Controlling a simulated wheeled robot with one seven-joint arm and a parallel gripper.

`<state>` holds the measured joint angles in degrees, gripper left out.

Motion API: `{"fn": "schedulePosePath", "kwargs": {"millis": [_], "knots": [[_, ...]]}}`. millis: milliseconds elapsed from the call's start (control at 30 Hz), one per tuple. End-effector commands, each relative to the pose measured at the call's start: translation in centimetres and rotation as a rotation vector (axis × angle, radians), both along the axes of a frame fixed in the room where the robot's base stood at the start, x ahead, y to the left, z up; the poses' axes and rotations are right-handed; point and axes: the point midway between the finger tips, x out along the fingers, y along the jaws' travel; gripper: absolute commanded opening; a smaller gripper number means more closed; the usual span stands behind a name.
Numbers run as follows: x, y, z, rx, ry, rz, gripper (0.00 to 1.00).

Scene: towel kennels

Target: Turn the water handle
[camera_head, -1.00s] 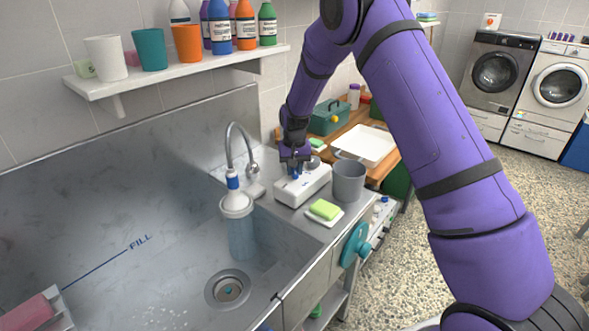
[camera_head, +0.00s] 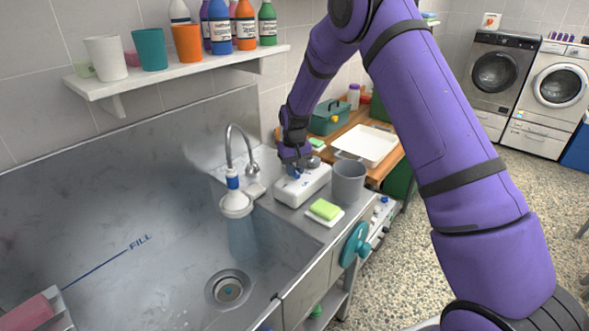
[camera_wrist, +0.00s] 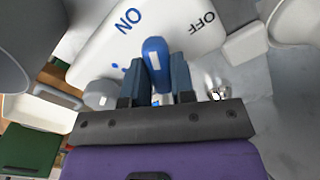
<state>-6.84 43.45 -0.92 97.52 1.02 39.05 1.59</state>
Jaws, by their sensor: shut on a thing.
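The water handle (camera_wrist: 154,52) is a small blue lever on a white box (camera_head: 312,182) marked ON and OFF. In the wrist view it stands between the two marks. My gripper (camera_wrist: 160,78) is shut on the handle, with one dark finger on each side. In the head view my gripper (camera_head: 294,163) is over the box and hides most of the handle. The curved metal tap (camera_head: 229,142) stands left of the box, with a white and blue nozzle (camera_head: 236,202) over the sink. A bluish column shows below the nozzle.
A grey cup (camera_head: 348,183) and a yellow-green sponge (camera_head: 324,209) are close to the right of the box. The metal sink (camera_head: 110,210) has a FILL line and a drain (camera_head: 229,288). A white tray (camera_head: 368,146) and green toolbox (camera_head: 329,117) stand behind.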

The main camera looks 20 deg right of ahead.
Motion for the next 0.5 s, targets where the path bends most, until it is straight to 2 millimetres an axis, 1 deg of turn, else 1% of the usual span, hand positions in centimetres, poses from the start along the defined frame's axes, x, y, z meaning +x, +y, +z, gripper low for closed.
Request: {"fn": "schedulePosePath", "kwargs": {"millis": [33,67,100,133,367,500], "knots": [[0.07,-0.02,0.09,0.0,-0.002,0.0,0.28],[0.07,-0.02,0.09,0.0,-0.002,0.0,0.35],[0.06,-0.02,0.08,0.0,-0.002,-0.001,0.44],[0.06,-0.02,0.07,0.0,-0.002,-0.001,0.49],[0.03,-0.01,0.04,0.0,-0.001,-0.001,0.49],[0.06,0.0,0.63,0.0,-0.002,-0.001,0.49]]}}
